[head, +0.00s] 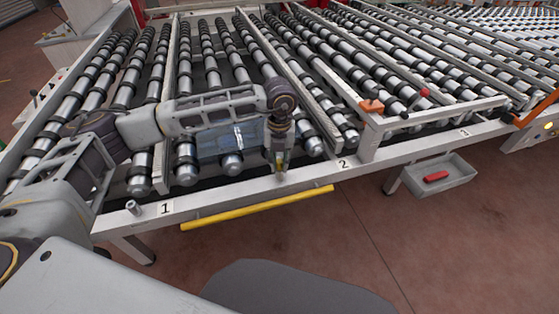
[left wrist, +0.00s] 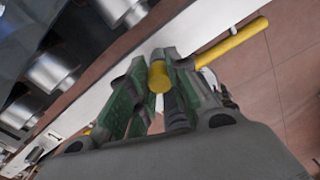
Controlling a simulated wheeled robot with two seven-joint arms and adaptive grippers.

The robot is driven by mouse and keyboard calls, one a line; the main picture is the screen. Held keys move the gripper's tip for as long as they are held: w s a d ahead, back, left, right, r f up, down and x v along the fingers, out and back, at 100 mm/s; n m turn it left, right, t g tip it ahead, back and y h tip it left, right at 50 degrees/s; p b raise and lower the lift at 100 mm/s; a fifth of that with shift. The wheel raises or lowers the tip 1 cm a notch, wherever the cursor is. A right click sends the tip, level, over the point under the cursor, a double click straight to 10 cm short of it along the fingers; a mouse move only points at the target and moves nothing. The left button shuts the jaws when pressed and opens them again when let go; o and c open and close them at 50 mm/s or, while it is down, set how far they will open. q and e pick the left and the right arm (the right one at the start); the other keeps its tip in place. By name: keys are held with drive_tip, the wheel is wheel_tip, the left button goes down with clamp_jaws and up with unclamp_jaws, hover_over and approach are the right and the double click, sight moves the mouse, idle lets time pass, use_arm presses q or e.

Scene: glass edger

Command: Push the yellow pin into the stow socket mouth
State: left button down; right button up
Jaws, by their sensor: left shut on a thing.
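My left gripper (head: 280,166) points down over the front rail of the roller table, left of the label 2. In the left wrist view its green-padded fingers (left wrist: 158,62) are shut on the yellow pin (left wrist: 158,77), whose rounded yellow end shows between them. In the head view the pin is mostly hidden by the fingers. A short grey metal cylinder (head: 133,207) stands upright on the front rail beside label 1, apart from the gripper. I cannot tell whether it is the stow socket. My right gripper is not in view.
A glass pane (head: 222,143) lies on the rollers behind my left arm. A yellow bar (head: 258,207) runs along the front below the rail. A grey tray (head: 455,170) holds a red object (head: 436,176). The rail between labels 1 and 2 looks clear.

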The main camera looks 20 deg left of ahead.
use_arm(q)
drive_tip(key=shift+f, duration=0.3)
drive_tip(key=c, duration=1.3)
unclamp_jaws()
drive_tip(key=shift+o, duration=0.2)
wheel_tip(320, 180, up, 12)
idle(0.4)
